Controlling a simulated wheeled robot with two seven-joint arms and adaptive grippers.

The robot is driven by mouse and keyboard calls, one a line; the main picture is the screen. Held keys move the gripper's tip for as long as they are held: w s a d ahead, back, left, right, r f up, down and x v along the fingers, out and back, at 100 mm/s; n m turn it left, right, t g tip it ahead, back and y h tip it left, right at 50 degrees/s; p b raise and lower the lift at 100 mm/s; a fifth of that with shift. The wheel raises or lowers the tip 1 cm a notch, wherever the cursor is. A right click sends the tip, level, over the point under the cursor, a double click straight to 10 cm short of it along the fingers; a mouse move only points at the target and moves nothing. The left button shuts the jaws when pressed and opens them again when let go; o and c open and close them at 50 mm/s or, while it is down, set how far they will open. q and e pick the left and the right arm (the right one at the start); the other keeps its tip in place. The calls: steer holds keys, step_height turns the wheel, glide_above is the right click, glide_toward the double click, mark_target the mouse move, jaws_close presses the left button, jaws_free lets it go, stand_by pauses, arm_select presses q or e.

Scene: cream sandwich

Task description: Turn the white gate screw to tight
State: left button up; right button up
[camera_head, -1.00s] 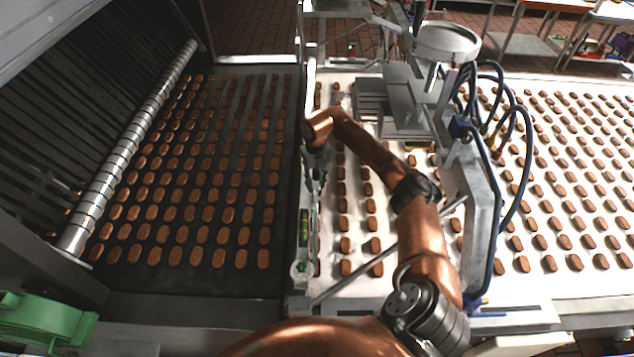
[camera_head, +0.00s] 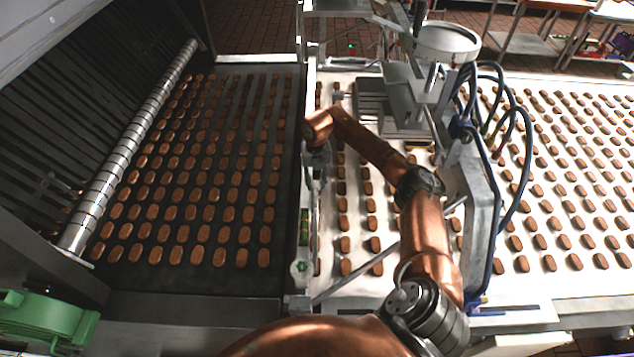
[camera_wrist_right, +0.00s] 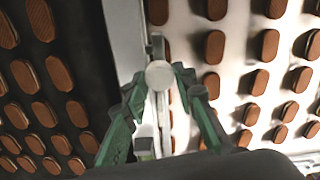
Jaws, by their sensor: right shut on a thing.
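The white gate screw (camera_wrist_right: 160,75) shows as a round pale knob at the centre of the right wrist view, on a narrow metal rail between the two belts. My right gripper (camera_wrist_right: 160,82) has its green fingers on either side of the knob and is shut on it. In the head view my right gripper (camera_head: 318,172) points down at the rail, below the copper wrist, and is small and partly hidden. The knob cannot be made out there. My left gripper is in neither view.
A dark belt (camera_head: 120,278) with rows of brown biscuits lies left of the rail. A white belt (camera_head: 400,283) with biscuits lies right of it. A metal depositor (camera_head: 445,42) with blue hoses stands right of my arm.

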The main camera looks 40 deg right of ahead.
steer(key=o, duration=1.1)
steer(key=shift+d, duration=0.1)
steer(key=shift+o, duration=0.3)
